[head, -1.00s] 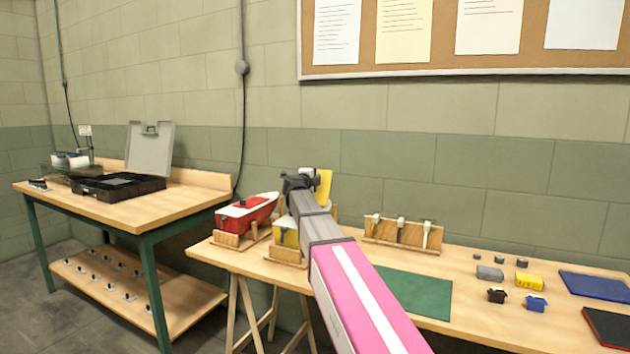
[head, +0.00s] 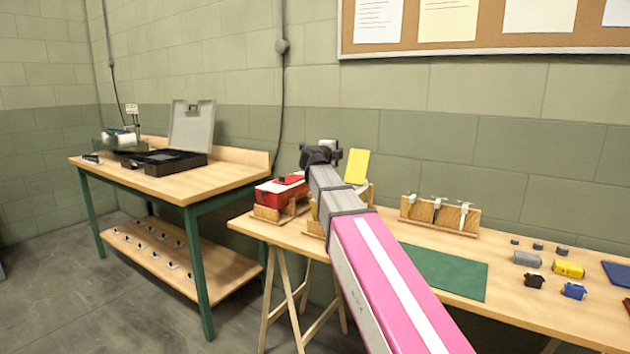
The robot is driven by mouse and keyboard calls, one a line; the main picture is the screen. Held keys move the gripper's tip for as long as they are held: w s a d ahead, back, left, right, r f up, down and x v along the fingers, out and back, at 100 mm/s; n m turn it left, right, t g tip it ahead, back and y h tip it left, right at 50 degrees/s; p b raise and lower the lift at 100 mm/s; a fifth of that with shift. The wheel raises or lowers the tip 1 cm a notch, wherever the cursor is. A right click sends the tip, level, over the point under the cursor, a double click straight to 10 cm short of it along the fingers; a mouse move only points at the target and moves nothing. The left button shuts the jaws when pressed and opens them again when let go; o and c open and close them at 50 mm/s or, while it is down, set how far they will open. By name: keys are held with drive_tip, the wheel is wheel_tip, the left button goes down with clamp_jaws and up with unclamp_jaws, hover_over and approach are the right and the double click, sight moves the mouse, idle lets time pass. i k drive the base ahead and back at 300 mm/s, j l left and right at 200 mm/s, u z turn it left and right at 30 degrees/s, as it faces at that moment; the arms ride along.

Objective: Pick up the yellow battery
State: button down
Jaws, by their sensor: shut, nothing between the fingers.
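The yellow battery (head: 568,269) appears as a small yellow block on the right part of the light wooden table (head: 545,305). It lies to the right of a grey block (head: 527,258) and behind a small blue piece (head: 574,291). My gripper (head: 320,155) is the dark end of my pink and grey arm, in front of the boat stands at the table's left. It is shut and empty, well to the left of the yellow battery and apart from it. Its fingertips are hard to make out.
A red boat (head: 281,190) sits on a wooden stand; a yellow panel (head: 357,167) rises beside my arm, which hides much there. A tool rack (head: 440,214), green mat (head: 443,272), black piece (head: 534,281) and small dark discs share the table. A workbench (head: 228,181) stands left.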

sight(566, 269)
drive_tip(key=k+j, duration=0.75)
drive_tip(key=j, duration=0.1)
